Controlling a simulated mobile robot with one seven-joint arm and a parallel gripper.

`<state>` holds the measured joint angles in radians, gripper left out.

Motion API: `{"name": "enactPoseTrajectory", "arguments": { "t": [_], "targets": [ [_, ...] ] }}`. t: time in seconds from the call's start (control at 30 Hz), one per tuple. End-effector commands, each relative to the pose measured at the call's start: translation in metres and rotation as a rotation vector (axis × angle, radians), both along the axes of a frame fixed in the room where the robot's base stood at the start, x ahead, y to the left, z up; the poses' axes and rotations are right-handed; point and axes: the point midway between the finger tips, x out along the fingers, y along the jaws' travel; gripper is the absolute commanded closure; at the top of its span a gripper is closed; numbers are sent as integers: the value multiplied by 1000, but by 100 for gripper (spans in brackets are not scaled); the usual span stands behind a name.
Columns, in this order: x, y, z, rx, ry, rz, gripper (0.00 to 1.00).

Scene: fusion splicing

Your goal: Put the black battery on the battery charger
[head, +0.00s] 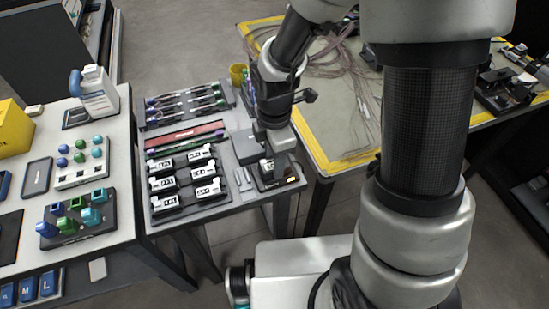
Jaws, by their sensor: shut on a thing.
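The battery charger (283,185) is a small dark box with a lit orange spot, at the right front corner of the grey bench. My gripper (276,158) points down right over it. It is shut on the black battery (264,168), of which only a small part with a white label shows at the left of the fingers. The battery is at or just above the charger's top; I cannot tell whether it touches. The fingers and the arm hide most of the battery and part of the charger.
Several black-and-white labelled units (185,183) stand in two columns left of the charger. A dark flat box (246,147) lies behind it. Racks with coloured tools (185,104) are farther back. A yellow-edged table (335,150) with loose cables stands to the right.

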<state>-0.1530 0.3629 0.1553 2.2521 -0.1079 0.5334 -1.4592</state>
Motion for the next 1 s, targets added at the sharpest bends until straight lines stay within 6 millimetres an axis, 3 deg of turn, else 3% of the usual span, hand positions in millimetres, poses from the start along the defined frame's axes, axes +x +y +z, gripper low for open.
{"name": "enactPoseTrajectory", "arguments": {
  "t": [0.33,0.37,0.47,0.8,1.0],
  "targets": [
    [0,0,-3,0,-1,0,100],
    [0,0,-3,0,-1,0,59],
    [0,0,-3,0,-1,0,43],
    [0,0,-1,0,0,0,41],
    [1,0,28,1,-4,-1,41]
  ]
}}
